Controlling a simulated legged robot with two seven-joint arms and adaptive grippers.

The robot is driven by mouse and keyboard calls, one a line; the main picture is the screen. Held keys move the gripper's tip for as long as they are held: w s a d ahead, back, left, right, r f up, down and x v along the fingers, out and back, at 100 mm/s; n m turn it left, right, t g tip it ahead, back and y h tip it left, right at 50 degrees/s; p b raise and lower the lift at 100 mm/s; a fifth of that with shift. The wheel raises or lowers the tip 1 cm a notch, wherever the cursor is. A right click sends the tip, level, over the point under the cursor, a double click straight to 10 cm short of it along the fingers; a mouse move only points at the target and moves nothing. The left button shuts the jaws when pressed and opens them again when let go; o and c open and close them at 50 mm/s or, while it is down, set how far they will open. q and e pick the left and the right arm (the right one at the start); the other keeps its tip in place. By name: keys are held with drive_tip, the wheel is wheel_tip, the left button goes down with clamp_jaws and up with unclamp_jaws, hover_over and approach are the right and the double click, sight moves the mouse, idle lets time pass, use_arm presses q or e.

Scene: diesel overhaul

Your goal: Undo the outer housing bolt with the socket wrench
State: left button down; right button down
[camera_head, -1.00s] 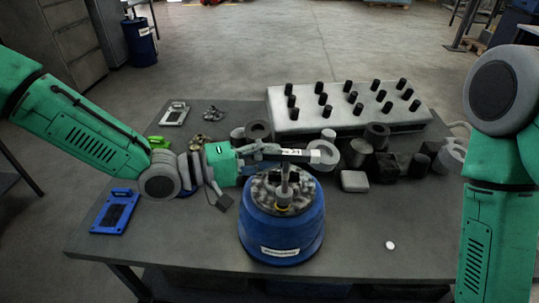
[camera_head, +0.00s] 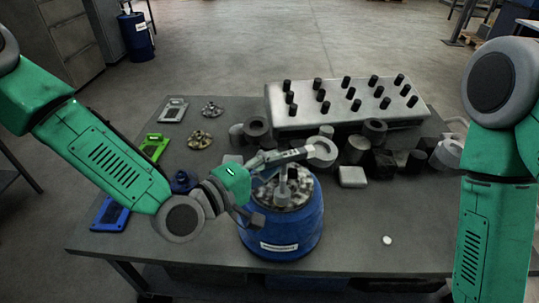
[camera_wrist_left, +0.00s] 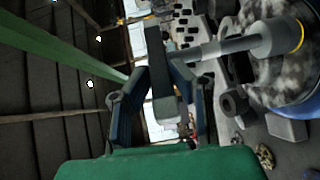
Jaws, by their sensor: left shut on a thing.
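The blue round housing (camera_head: 285,232) stands upright on the table, with a grey metallic top (camera_head: 300,190). The socket wrench (camera_head: 290,155) lies across above it, its handle sloping up to the right. Its socket (camera_head: 283,185) points down at the housing's top; the bolt is hidden, so I cannot tell how it sits on it. My left gripper (camera_head: 262,162) is shut on the wrench handle at the housing's left. In the left wrist view the fingers (camera_wrist_left: 158,92) close around the handle (camera_wrist_left: 158,60), and the socket shaft (camera_wrist_left: 235,45) runs right to the housing. My right gripper is out of view.
A grey block with several black pegs (camera_head: 350,105) stands at the back. Grey cylindrical parts (camera_head: 372,130) crowd the area behind right of the housing. Blue (camera_head: 110,213) and green (camera_head: 155,147) plates lie at left. A small white disc (camera_head: 387,240) lies on clear table at right.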

use_arm(q)
drive_tip(key=shift+w+f+b, duration=0.1)
drive_tip(key=shift+b, duration=0.2)
drive_tip(key=c, duration=2.2)
unclamp_jaws()
clamp_jaws()
drive_tip(key=shift+r+p, duration=0.55)
drive_tip(key=shift+r, duration=0.25)
drive_tip(key=shift+r+p, duration=0.65)
drive_tip(key=shift+r, duration=0.4)
wheel_tip(320, 180, up, 6)
drive_tip(key=p, duration=0.4)
drive_tip(key=shift+r, duration=0.15)
